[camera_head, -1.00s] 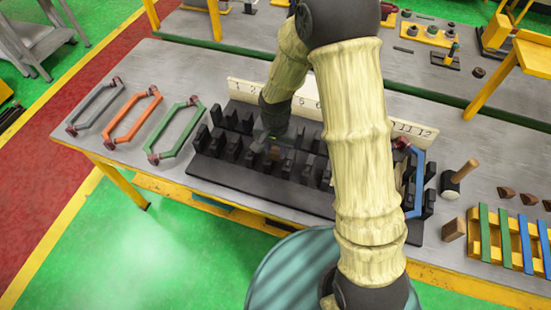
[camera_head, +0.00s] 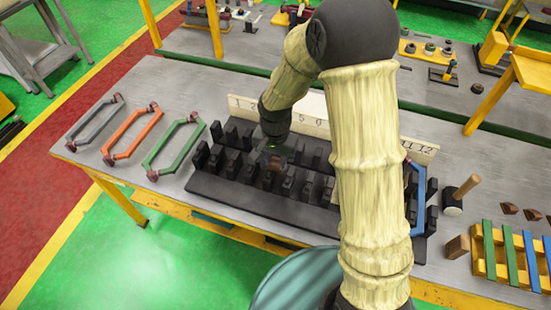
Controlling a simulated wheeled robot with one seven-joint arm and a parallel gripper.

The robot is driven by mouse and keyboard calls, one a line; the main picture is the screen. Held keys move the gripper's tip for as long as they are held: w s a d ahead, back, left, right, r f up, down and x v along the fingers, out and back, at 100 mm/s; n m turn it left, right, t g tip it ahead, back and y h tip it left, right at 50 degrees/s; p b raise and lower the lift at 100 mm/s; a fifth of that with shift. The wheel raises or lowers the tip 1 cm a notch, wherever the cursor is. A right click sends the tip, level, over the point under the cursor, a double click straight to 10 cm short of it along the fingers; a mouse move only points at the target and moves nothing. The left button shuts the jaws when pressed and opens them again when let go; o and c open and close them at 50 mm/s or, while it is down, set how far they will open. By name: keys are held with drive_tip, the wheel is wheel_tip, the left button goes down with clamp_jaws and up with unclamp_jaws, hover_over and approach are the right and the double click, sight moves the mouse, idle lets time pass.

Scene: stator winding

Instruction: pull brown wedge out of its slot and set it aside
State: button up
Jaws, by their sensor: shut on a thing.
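The black stator block (camera_head: 300,225) lies on the grey table with rows of upright black teeth and slots between them. My gripper (camera_head: 274,155) is over the left middle of the block, among the teeth, pointing down. It is shut on a small brown wedge (camera_head: 274,162), which shows dimly between the fingers. Dark fingers and teeth blur together there. I cannot tell whether the wedge's lower end is inside its slot or clear of it.
A numbered white strip (camera_head: 315,122) stands behind the block. Grey, orange (camera_head: 132,137) and green coil frames lie left. A blue frame (camera_head: 418,195) stands at the block's right end. A mallet (camera_head: 460,195), wooden block (camera_head: 457,246), loose brown pieces (camera_head: 508,209) and a yellow rack (camera_head: 490,268) are right.

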wheel_tip(320, 180, down, 6)
drive_tip(key=b, duration=0.4)
drive_tip(key=shift+f, duration=0.15)
idle(0.8)
idle(0.4)
